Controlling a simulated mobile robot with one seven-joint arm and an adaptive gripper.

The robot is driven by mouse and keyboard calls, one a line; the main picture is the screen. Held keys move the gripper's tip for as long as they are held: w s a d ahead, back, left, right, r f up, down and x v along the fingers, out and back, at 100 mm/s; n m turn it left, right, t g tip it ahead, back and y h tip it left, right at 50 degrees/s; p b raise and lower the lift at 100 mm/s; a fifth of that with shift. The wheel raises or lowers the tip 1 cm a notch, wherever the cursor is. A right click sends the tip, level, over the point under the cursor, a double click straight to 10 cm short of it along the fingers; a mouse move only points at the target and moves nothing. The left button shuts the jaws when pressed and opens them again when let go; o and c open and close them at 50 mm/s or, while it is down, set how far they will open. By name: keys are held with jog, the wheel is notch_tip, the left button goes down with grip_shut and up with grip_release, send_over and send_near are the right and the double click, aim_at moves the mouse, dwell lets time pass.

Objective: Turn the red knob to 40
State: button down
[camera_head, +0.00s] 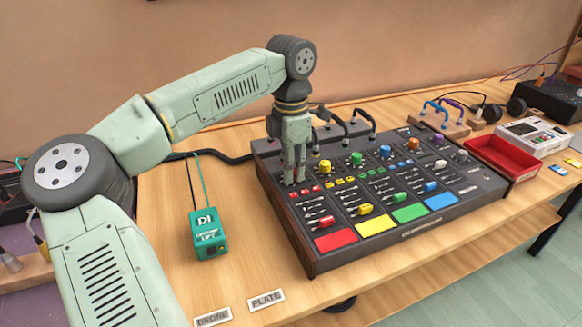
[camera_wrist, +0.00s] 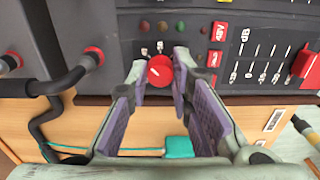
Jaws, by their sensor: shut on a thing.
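The red knob (camera_wrist: 160,70) sits on the black mixer panel (camera_wrist: 200,28) in the wrist view, with a short pale pointer mark on its face. The small scale marks by it are too small to read. My gripper (camera_wrist: 160,76) is shut on the red knob, with one purple-padded finger on each side. In the head view my gripper (camera_head: 294,182) reaches down to the left end of the black mixer (camera_head: 312,255), left of the yellow knob (camera_head: 326,166). It hides the red knob there.
Green (camera_head: 356,160) and blue (camera_head: 385,151) knobs continue the row to the right. Several faders and coloured pads fill the panel front. Cables plug in behind my gripper. A green DI box (camera_head: 208,235) stands left of the mixer; a red tray (camera_head: 500,158) is right.

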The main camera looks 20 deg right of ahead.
jog(key=shift+a, duration=0.1)
jog(key=c, duration=1.4)
grip_release()
notch_tip(320, 180, up, 12)
